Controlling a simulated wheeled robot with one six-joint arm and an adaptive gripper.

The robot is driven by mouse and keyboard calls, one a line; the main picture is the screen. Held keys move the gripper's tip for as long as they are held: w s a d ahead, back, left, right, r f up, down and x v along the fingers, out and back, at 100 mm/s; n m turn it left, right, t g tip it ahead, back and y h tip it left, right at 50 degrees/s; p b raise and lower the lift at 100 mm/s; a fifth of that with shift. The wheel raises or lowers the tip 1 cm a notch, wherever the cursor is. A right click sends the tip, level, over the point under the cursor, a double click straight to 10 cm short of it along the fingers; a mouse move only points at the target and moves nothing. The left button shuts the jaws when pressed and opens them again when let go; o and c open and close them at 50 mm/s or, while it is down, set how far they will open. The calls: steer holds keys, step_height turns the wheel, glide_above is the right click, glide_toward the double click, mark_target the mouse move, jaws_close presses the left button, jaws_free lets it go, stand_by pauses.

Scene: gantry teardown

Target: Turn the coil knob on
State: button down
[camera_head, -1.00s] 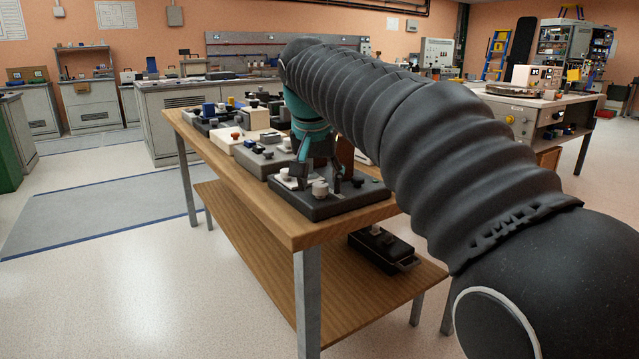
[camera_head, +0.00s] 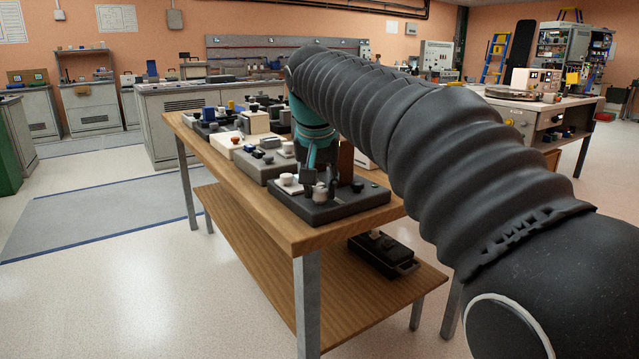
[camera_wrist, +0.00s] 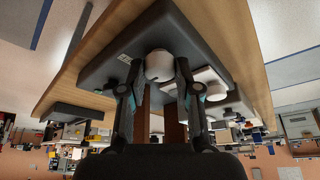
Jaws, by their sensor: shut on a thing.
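A dark grey box (camera_head: 335,208) lies near the front end of the wooden bench, with several knobs on top. My gripper (camera_head: 320,183) points down over it and is shut on a cream round knob (camera_head: 320,193). In the wrist view, the picture is upside down and the same knob (camera_wrist: 160,66) sits between the two fingers (camera_wrist: 160,82). I cannot read any label that marks it as the coil knob. A small dark knob (camera_head: 357,186) stands to the right on the same box. The fingers partly hide the held knob, and its turn angle cannot be told.
The wooden bench (camera_head: 272,222) carries several more boxes behind, among them a grey one (camera_head: 262,168) close to the dark box. A brown upright block (camera_head: 346,157) stands just behind my gripper. A black case (camera_head: 383,251) lies on the lower shelf.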

steer(key=n+y+p, duration=0.1)
steer(key=n+p, duration=0.1)
steer(key=n, duration=0.1)
steer(key=n+y+p, duration=0.1)
steer(key=n, duration=0.2)
steer(key=shift+d+r+n+g+y+p, duration=0.15)
steer(key=shift+n+g+y+p, duration=0.15)
steer(key=shift+n+g+p, duration=0.1)
steer(key=n+y+p, duration=0.1)
steer(key=n, duration=0.2)
steer(key=n+g+p, duration=0.1)
steer(key=n, duration=0.1)
steer(key=shift+w+n+y+p, duration=0.15)
steer(key=shift+n+y+p, duration=0.15)
steer(key=shift+n+y, duration=0.1)
steer(key=shift+f, duration=0.2)
steer(key=c, duration=0.8)
jaws_free()
steer(key=shift+g, duration=0.3)
steer(key=shift+d, duration=0.1)
steer(key=v, duration=1.2)
